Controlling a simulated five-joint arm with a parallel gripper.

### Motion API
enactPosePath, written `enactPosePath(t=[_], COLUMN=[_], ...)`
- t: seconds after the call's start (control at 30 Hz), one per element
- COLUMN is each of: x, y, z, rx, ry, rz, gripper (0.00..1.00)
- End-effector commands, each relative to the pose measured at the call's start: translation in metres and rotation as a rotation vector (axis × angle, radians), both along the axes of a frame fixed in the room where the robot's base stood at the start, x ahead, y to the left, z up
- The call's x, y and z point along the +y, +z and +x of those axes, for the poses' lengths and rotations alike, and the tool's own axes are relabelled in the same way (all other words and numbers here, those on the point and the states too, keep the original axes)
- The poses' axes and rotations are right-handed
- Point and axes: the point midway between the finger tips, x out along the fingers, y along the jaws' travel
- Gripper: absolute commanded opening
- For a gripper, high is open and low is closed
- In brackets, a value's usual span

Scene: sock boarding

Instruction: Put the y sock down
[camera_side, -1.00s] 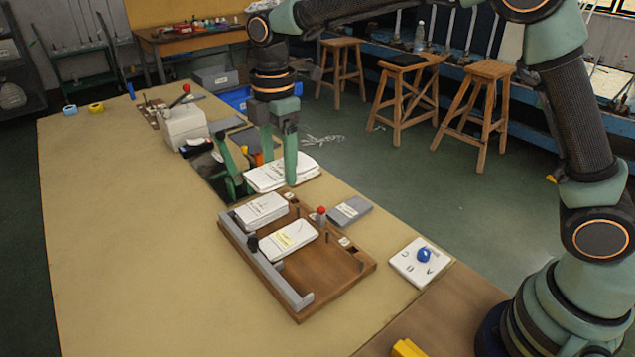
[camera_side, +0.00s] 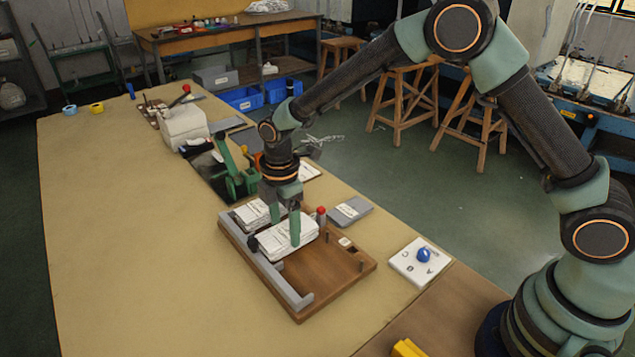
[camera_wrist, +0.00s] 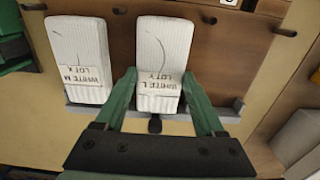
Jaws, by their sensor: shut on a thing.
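The y sock (camera_wrist: 163,45) is a flat, white, ribbed bundle with a band reading "WHITE L LOT Y". My gripper (camera_wrist: 160,76) is shut on it, one green finger at each side. In the side view, my gripper (camera_side: 286,228) is low over the wooden tray, with the y sock (camera_side: 304,224) at the tray's middle stack. I cannot tell whether the sock touches what is under it. The x sock (camera_wrist: 80,55), banded "WHITE M LOT X", lies to its left in the wrist view. It is on the left stack (camera_side: 252,212) in the side view.
The wooden tray (camera_side: 330,275) has a grey rail (camera_side: 292,293) along its front, several upright pegs and an empty right part. A grey labelled block (camera_side: 350,211) and a white board with a blue knob (camera_side: 423,254) are nearby. A green clamp (camera_side: 232,175) stands behind.

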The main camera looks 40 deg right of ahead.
Motion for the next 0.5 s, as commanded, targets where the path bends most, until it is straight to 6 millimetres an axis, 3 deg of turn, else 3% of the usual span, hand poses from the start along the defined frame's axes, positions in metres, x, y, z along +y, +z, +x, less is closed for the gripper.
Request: enactPosePath(t=[0.33, 0.37, 0.4, 0.43, 0.5], x=[0.0000, 0.0001, 0.0001, 0.0001, 0.0001], y=[-0.0028, -0.0027, -0.0024, -0.0024, -0.0023], z=[0.0000, 0.0002, 0.0002, 0.0002, 0.0002], rx=[0.000, 0.000, -0.001, -0.001, -0.001], ry=[0.000, 0.000, 0.000, 0.000, 0.000], rz=[0.000, 0.000, 0.000, 0.000, 0.000], gripper=[0.18, 0.79, 0.94, 1.00, 1.00])
